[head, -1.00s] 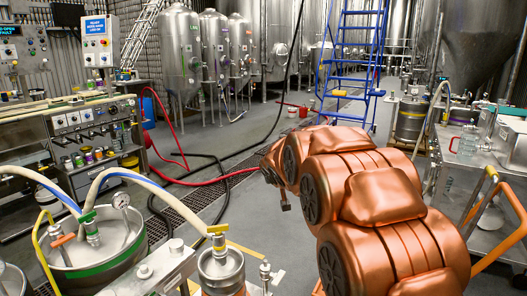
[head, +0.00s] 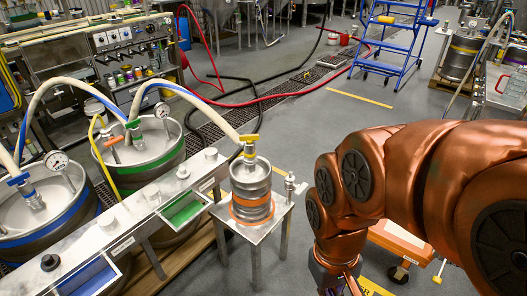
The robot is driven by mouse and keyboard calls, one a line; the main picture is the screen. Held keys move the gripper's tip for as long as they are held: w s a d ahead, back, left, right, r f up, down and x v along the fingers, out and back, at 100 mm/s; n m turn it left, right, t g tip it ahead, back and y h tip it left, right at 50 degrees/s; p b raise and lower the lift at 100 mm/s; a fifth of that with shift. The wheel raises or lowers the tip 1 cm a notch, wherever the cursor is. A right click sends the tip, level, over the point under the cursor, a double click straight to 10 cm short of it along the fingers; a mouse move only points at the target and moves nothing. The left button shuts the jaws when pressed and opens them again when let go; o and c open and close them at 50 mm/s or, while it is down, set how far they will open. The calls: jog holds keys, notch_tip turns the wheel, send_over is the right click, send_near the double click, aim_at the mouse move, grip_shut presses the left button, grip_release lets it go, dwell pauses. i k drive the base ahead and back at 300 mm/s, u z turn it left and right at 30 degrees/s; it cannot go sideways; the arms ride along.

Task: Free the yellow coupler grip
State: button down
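The yellow coupler grip (head: 249,138) sits on top of a small steel keg (head: 249,178) with an orange band, in the middle of the head view. A pale hose runs from the coupler to the upper left. The keg stands upright on a small metal stand (head: 262,228). My gripper (head: 342,284) hangs at the bottom edge, to the right of the keg and lower in the picture, apart from it. Its fingers are partly cut off by the frame, so their opening is not clear.
Two larger kegs with couplers, one green-banded (head: 146,160) and one blue-banded (head: 40,215), stand at the left. A metal rail with coloured trays (head: 150,205) runs in front of them. A red hose (head: 300,93) crosses the floor behind. An orange-framed cart (head: 398,240) is behind my arm.

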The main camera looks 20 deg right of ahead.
aim_at(249, 139)
jog(key=k, duration=1.05)
jog(key=u, duration=0.95)
jog(key=i, duration=1.45)
jog(key=z, duration=0.25)
